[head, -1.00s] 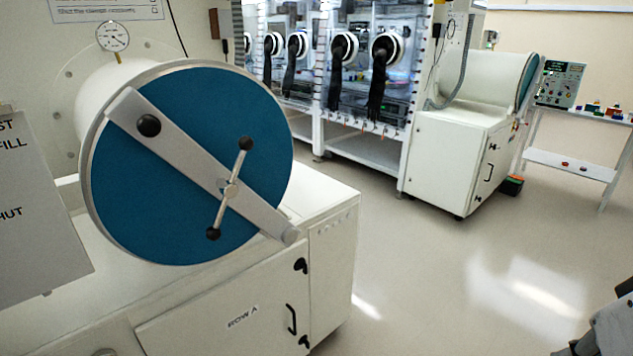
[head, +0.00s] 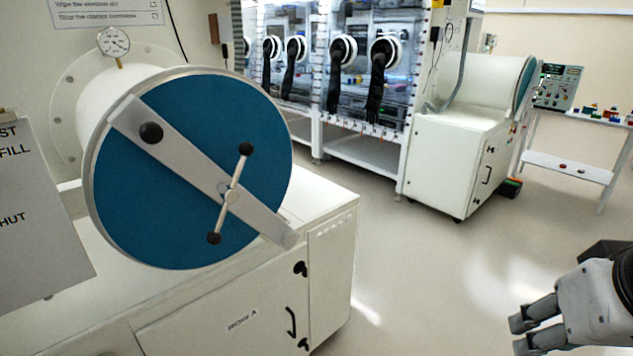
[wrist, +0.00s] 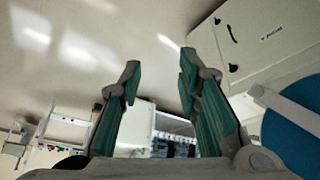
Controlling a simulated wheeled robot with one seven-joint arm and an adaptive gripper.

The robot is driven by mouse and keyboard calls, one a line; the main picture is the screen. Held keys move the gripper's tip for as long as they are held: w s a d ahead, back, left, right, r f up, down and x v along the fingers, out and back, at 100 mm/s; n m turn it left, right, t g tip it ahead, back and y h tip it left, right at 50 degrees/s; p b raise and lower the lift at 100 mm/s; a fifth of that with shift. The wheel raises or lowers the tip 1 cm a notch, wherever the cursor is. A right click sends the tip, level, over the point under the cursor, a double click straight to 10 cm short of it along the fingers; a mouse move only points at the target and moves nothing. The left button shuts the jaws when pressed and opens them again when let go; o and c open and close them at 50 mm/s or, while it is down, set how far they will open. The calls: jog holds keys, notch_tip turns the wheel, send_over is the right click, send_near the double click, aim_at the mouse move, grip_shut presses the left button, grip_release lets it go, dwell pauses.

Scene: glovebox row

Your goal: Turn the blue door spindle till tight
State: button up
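The blue round door (head: 170,205) closes the end of a white cylinder at the left of the head view. A grey bar (head: 190,170) crosses it diagonally, with a black knob at its upper left end. The spindle (head: 231,196) sits on the bar, a thin metal T-handle with a black ball at each end, tilted near upright. My gripper (head: 517,336) is at the lower right, well apart from the door. In the wrist view my gripper (wrist: 158,85) has its two green-padded fingers spread with nothing between them. The blue door (wrist: 293,140) shows at the right edge there; the spindle does not.
A white cabinet (head: 240,315) with a black handle stands below the door. A pressure gauge (head: 113,42) sits on top of the cylinder. Gloveboxes (head: 340,75) and a small side table (head: 570,160) stand farther back. The floor between is clear.

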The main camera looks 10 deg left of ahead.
jog(key=w+a+r+n+t+y+p, duration=0.1)
jog(key=w+a+t+p, duration=0.1)
jog(key=w+a, duration=0.3)
jog(key=w+a+r+n+t+p, duration=0.1)
jog(key=w+a, duration=0.2)
jog(key=w, duration=0.4)
jog(key=t+y+p, duration=0.6)
jog(key=y+p, duration=0.4)
jog(key=y, duration=0.1)
send_near(231, 194)
jog(key=x, duration=1)
jog(key=shift+w+a, duration=0.2)
jog(key=shift+w, duration=0.05)
grip_shut()
